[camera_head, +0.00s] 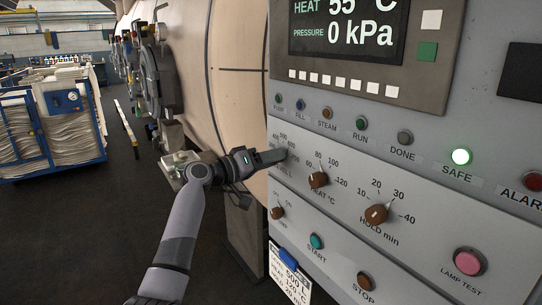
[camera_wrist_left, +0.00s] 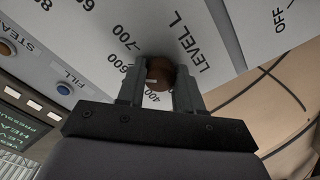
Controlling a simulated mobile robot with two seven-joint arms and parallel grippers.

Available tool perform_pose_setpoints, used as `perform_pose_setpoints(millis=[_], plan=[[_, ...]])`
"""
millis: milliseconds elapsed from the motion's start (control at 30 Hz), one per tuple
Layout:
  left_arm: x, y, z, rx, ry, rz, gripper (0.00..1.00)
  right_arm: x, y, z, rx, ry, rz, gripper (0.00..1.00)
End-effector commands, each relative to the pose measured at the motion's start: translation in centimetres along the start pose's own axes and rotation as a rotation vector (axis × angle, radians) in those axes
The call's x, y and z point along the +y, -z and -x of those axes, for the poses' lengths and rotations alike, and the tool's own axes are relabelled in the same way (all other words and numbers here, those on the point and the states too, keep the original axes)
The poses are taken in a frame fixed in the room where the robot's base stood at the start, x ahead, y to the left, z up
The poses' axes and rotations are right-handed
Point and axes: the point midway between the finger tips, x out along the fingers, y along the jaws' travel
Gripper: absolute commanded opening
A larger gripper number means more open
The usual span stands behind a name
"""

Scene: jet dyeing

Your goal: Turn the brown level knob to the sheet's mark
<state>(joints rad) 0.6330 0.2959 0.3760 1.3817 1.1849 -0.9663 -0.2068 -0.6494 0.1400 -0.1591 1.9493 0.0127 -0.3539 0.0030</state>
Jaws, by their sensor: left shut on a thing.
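My left gripper (camera_head: 276,156) reaches in from the left to the level dial on the grey control panel. In the left wrist view, its two fingers (camera_wrist_left: 158,88) are closed on either side of the brown level knob (camera_wrist_left: 160,70). The fingers hide the knob in the head view, and its pointer direction cannot be made out. The "LEVEL L" scale around it shows numbers including 400, 600, 700 and 800. The sheet (camera_head: 291,284) hangs low on the panel and reads 500 L, with 120 and 20 on lines below. My right gripper is out of view.
The brown HEAT knob (camera_head: 318,180) and HOLD knob (camera_head: 377,214) sit to the right of my gripper. The START button (camera_head: 316,241) and another small knob (camera_head: 278,212) are below. A fabric cart (camera_head: 55,130) stands far left.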

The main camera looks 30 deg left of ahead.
Motion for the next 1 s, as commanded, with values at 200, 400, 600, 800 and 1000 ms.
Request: perform_pose_setpoints(millis=[200, 400, 600, 800, 1000], plan=[[0.2, 0.1, 0.0, -0.001, 0.001, 0.208, 0.05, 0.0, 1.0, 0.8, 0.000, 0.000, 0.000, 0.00], [0.1, 0.1, 0.0, -0.001, 0.001, 0.390, 0.05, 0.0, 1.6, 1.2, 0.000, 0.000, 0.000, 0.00], [0.1, 0.1, 0.0, 0.000, 0.001, 0.546, 0.05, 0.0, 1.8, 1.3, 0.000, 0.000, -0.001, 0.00], [0.1, 0.1, 0.0, 0.001, 0.001, 0.657, 0.05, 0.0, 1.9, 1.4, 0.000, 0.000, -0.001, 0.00], [0.1, 0.1, 0.0, 0.001, 0.001, 0.720, 0.05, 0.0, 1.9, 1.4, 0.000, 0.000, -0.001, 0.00]])
